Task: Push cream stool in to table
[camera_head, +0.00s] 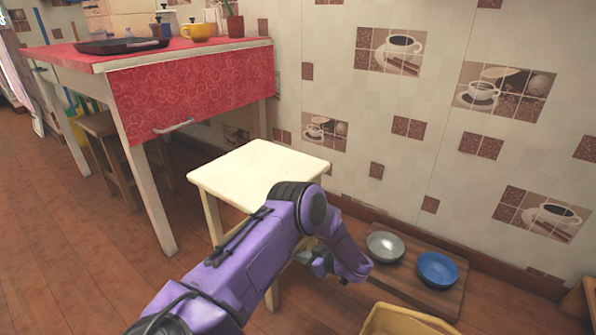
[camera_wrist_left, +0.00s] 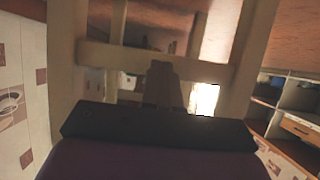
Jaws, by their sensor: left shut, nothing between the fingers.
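The cream stool (camera_head: 258,172) stands upright near the tiled wall, to the right of the table (camera_head: 150,198) and apart from it. Its seat is clear, and my purple left arm hides part of its legs. My left gripper (camera_head: 318,265) is low, beside the stool's right side below seat level, shut and empty. In the left wrist view, the gripper (camera_wrist_left: 163,75) points at the stool's legs and crossbar (camera_wrist_left: 105,54). Whether it touches the crossbar cannot be told. My right gripper is not in view.
A brown stool (camera_head: 103,124) stands under the table. A pan (camera_head: 122,46) and a yellow cup (camera_head: 196,32) are on the tabletop. A grey bowl (camera_head: 385,246) and blue bowl (camera_head: 437,269) sit on a low board at right. Open floor lies at left front.

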